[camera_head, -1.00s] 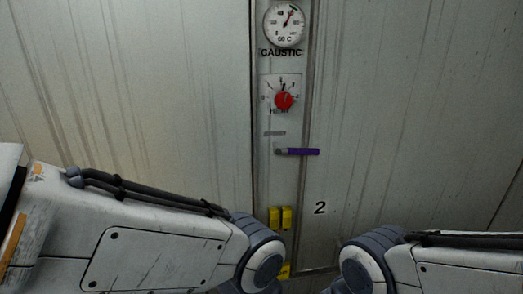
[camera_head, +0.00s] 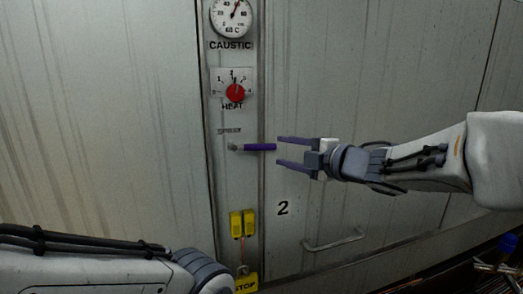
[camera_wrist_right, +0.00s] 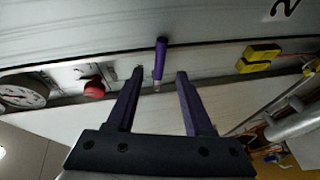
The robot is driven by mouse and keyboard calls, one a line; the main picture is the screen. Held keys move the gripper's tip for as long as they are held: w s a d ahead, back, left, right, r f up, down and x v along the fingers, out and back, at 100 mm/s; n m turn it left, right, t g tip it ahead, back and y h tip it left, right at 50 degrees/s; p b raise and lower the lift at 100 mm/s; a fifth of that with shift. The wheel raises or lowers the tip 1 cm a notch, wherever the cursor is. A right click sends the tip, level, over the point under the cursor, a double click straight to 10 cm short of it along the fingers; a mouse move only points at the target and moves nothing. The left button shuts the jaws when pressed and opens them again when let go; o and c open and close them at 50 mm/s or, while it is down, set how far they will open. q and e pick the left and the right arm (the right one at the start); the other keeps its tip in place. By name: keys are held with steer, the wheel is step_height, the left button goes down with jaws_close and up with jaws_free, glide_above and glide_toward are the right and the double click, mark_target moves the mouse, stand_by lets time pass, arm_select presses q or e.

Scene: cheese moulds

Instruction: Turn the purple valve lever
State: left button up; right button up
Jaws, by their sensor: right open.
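The purple valve lever (camera_head: 260,147) sticks out level to the right from its grey pivot on the narrow panel strip, under the heat dial. My right gripper (camera_head: 279,151) is open and empty, with its two fingers pointing left at the lever's free end. In the right wrist view the lever (camera_wrist_right: 160,60) appears in the gap between the two fingertips (camera_wrist_right: 160,74), touching neither finger visibly. Whether the fingers overlap it in depth I cannot tell. Only a part of my left arm shows at the lower left; its gripper is out of view.
Above the lever are a red heat knob (camera_head: 235,93) and a round caustic gauge (camera_head: 231,17). Yellow blocks (camera_head: 243,223) and a yellow stop label (camera_head: 246,283) sit below. A metal door handle (camera_head: 334,240) is at lower right. The wall around the lever is flat.

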mark_target(264, 148)
steer(key=p+x, duration=0.1)
steer(key=x, duration=0.8)
steer(key=shift+f, duration=0.1)
jaws_close()
stand_by(1.1)
